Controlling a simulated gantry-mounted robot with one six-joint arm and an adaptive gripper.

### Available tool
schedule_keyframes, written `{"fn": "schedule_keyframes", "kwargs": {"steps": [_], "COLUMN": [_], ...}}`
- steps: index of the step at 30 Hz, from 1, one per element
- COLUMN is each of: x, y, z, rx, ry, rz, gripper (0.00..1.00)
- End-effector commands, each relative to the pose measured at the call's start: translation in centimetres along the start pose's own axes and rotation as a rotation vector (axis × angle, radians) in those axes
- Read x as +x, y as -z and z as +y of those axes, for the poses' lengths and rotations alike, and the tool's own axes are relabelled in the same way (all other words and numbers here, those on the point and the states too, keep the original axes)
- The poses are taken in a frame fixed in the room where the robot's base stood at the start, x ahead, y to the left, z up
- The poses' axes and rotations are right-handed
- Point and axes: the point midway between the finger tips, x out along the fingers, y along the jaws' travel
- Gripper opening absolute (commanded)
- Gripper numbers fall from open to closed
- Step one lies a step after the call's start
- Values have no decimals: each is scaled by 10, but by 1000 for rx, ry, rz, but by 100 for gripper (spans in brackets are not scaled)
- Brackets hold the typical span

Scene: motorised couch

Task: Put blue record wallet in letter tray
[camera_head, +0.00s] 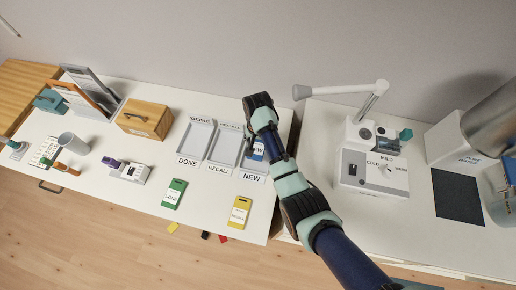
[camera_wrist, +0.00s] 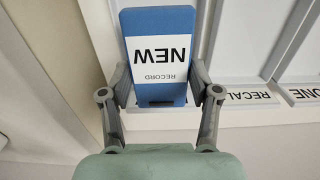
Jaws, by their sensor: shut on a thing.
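The blue record wallet (camera_wrist: 158,100) has a white label reading RECORD NEW. In the wrist view my gripper (camera_wrist: 162,92) is shut on it, one finger at each long side near its slotted end. In the head view the wallet (camera_head: 257,156) shows partly behind my arm, at the letter tray labelled NEW (camera_head: 251,178). In the wrist view it lies between the tray's grey side walls (camera_wrist: 213,35). I cannot tell whether it touches the tray floor. My fingertips are hidden in the head view.
Trays labelled RECALL (camera_head: 226,147) and DONE (camera_head: 196,139) stand to the left. A green wallet (camera_head: 174,194) and a yellow wallet (camera_head: 239,212) lie in front. A white machine (camera_head: 374,172) with a raised arm stands to the right, across a gap between tables.

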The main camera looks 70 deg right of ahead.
Motion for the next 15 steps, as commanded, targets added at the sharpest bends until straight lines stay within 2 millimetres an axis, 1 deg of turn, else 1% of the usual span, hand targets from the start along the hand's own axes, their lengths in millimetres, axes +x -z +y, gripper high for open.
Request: {"fn": "schedule_keyframes", "kwargs": {"steps": [1,3,9,15], "x": [14,23,30,66], "y": [0,0,0,0], "z": [0,0,0,0], "rx": [0,0,0,0], "ry": [-1,0,1,0], "rz": [-1,0,1,0], "gripper": [24,24,24,24]}}
